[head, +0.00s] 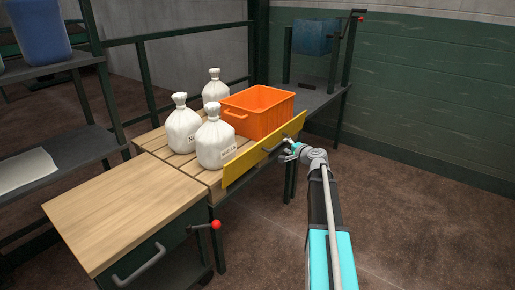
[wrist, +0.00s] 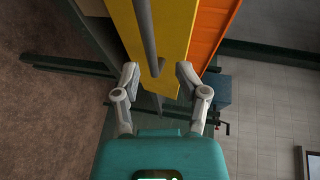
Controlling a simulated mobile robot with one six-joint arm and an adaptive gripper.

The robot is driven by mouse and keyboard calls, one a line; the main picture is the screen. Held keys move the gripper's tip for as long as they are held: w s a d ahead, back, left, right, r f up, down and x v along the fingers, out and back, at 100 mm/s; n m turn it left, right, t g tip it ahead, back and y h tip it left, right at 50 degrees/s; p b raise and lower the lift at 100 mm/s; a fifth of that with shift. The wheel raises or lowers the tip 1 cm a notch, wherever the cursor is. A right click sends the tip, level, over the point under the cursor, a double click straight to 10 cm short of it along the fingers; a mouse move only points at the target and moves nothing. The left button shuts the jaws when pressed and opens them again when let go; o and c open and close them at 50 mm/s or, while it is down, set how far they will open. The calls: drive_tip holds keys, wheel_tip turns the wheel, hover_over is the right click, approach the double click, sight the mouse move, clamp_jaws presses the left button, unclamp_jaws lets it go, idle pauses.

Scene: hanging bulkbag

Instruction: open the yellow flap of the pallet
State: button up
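The yellow flap (head: 250,160) stands upright along the right long edge of the wooden pallet (head: 200,170). In the wrist view the flap (wrist: 172,30) fills the top middle, with a grey bar-like handle (wrist: 147,30) in front of it. My gripper (head: 290,149) is at the far right end of the flap, on its outer side. In the wrist view my gripper (wrist: 157,72) is open, its fingers on both sides of the bar's end. I cannot tell whether a finger touches the bar or the flap.
An orange crate (head: 258,117) and three white sacks (head: 215,143) stand on the pallet behind the flap. A wooden-topped cabinet (head: 125,215) with a red knob is at front left. A blue box (head: 314,37) sits at the back. The floor right of the flap is clear.

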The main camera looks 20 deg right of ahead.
drive_tip(key=a+p+v, duration=0.1)
drive_tip(key=p+v, duration=0.1)
drive_tip(key=v, duration=0.5)
drive_tip(key=s+a+r+n+g+y+p, duration=0.1)
drive_tip(key=a+r+n+g+p, duration=0.2)
drive_tip(key=a+p, duration=0.3)
drive_tip(key=s+a+r+n+g+y+p, duration=0.1)
drive_tip(key=a+r+n+g+y+p, duration=0.1)
drive_tip(key=a+p, duration=0.4)
drive_tip(key=shift+a+r+n+g, duration=0.6)
drive_tip(key=shift+a+n, duration=0.5)
drive_tip(key=shift+a, duration=1.7)
drive_tip(key=d+f+m+t+h+b, duration=0.1)
drive_tip(key=d+f+m+t+b, duration=0.3)
drive_tip(key=d+b, duration=0.5)
drive_tip(key=d+f+m+t+h+b, duration=0.1)
drive_tip(key=d+f+m+t+b, duration=0.2)
drive_tip(key=d+b, duration=0.7)
wheel_tip(320, 180, down, 2)
drive_tip(key=shift+w+f+m+t+h, duration=0.25)
drive_tip(key=shift+w+m+t+h, duration=0.15)
drive_tip(key=shift+w+t, duration=0.1)
drive_tip(key=shift+d, duration=0.1)
